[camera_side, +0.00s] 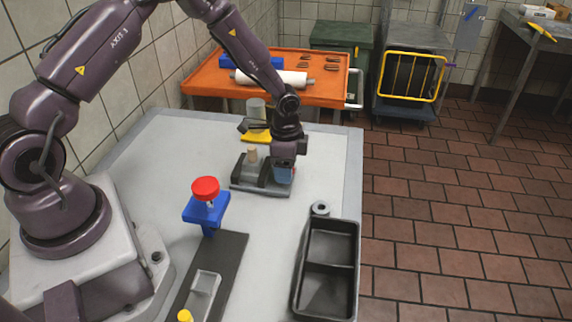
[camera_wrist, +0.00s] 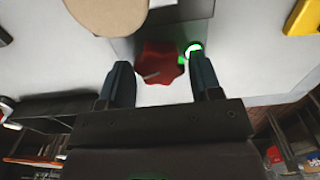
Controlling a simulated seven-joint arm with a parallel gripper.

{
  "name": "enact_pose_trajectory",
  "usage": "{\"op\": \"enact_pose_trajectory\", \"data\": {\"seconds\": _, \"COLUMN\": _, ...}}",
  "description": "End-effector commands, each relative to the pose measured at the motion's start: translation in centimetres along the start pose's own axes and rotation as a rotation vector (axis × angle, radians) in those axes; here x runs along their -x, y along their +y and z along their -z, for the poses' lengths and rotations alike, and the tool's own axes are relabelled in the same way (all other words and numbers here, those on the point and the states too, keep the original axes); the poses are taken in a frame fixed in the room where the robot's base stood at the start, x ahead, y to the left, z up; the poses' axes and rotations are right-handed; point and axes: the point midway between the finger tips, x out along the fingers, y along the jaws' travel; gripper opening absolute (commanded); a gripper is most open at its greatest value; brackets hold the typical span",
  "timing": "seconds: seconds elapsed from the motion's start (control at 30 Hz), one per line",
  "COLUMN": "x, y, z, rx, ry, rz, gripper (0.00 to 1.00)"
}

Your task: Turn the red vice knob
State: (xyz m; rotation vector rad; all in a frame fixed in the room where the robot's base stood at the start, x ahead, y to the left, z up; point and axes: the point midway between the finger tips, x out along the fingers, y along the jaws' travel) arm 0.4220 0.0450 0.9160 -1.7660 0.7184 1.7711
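The red vice knob (camera_wrist: 160,62) shows in the wrist view, lobed, with a pale line on it. My gripper (camera_wrist: 162,72) has one dark finger on each side of it. The fingers look spread, with a small gap on each side; I cannot tell if either touches the knob. In the side view the grey vice (camera_side: 247,181) stands on the table, and my gripper (camera_side: 284,174) points down at its right end, hiding the knob there. A tan round piece (camera_side: 252,155) stands on the vice; it also shows in the wrist view (camera_wrist: 108,12).
A green light (camera_wrist: 193,48) glows beside the knob. A blue stand with a red round top (camera_side: 205,188) is nearer on the table. A dark two-part tray (camera_side: 357,262) lies at front right. Yellow pieces (camera_side: 256,137) lie behind the vice. Bare table shows left of the vice.

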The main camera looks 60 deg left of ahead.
Motion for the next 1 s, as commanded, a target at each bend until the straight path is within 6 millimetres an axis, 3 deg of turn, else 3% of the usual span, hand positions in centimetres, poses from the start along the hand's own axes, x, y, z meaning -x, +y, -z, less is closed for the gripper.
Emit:
{"op": "enact_pose_trajectory", "data": {"seconds": 0.17, "x": 0.7, "y": -0.1, "z": 0.1, "rx": 0.0, "ry": 0.002, "rz": 0.002, "gripper": 0.58}}
{"op": "enact_pose_trajectory", "data": {"seconds": 0.27, "x": 2.1, "y": -0.1, "z": 0.1, "rx": 0.001, "ry": 0.004, "rz": 0.004, "gripper": 0.58}}
{"op": "enact_pose_trajectory", "data": {"seconds": 0.7, "x": 11.2, "y": -0.1, "z": 0.0, "rx": 0.001, "ry": 0.002, "rz": 0.003, "gripper": 0.58}}
{"op": "enact_pose_trajectory", "data": {"seconds": 1.0, "x": 13.0, "y": 0.0, "z": 0.0, "rx": 0.0, "ry": 0.0, "rz": 0.0, "gripper": 0.58}}
